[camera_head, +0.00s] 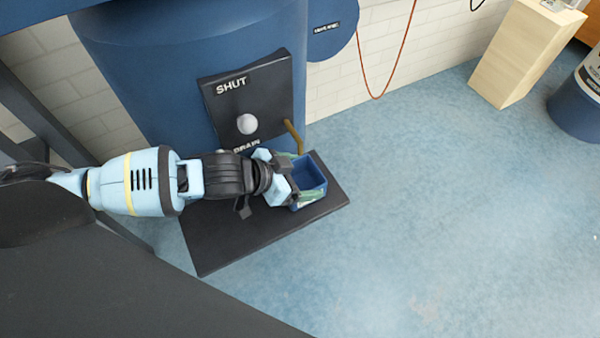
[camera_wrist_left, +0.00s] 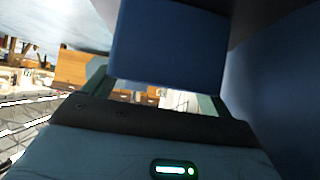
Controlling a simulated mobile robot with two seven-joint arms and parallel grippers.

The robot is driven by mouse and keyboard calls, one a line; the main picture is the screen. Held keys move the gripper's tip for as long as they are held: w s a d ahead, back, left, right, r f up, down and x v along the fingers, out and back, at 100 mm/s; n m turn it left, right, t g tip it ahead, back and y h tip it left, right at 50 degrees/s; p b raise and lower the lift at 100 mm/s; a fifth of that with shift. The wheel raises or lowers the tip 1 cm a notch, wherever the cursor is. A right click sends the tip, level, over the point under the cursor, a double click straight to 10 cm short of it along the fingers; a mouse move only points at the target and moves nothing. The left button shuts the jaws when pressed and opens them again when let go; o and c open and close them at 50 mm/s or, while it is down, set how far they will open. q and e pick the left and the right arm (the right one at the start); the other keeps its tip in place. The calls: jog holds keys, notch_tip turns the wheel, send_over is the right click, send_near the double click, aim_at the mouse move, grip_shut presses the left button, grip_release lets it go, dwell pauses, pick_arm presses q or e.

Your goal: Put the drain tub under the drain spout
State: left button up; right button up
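The drain tub (camera_head: 313,174) is a small, dark blue open box over the right part of the black platform. My left gripper (camera_head: 301,175) has its fingers on opposite sides of the tub and appears shut on it. In the left wrist view, the tub's blue wall (camera_wrist_left: 168,48) fills the space between the fingers (camera_wrist_left: 155,92). The brass drain spout (camera_head: 293,137) comes out beside the black panel, just behind the tub in the head view. I cannot tell whether the tub touches the platform. My right gripper is not in view.
The large blue tank (camera_head: 180,60) carries a black panel (camera_head: 270,95) marked SHUT, with a white knob (camera_head: 247,124). The black platform (camera_head: 235,240) lies below. A pale wooden block (camera_head: 525,55) and a blue drum (camera_head: 580,105) stand right. The blue floor (camera_head: 440,200) between is clear.

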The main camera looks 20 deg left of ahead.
pick_arm(q)
jog(key=shift+o, duration=1.4)
jog(key=shift+r, duration=0.1)
jog(key=shift+s+r, duration=0.1)
jog(key=shift+r, duration=0.05)
jog(key=p+v, duration=0.1)
jog(key=v, duration=0.1)
jog(key=shift+s+a+r, duration=0.1)
jog(key=shift+a+r, duration=0.05)
jog(key=shift+r, duration=0.1)
jog(key=s+a+p, duration=0.1)
jog(key=s+a, duration=0.1)
jog(key=s, duration=0.1)
jog(key=s+a, duration=0.3)
jog(key=s+a+p, duration=0.1)
jog(key=s+a, duration=0.1)
jog(key=s, duration=0.1)
jog(key=shift+s+a+p, duration=0.25)
jog(key=shift+s+p, duration=0.1)
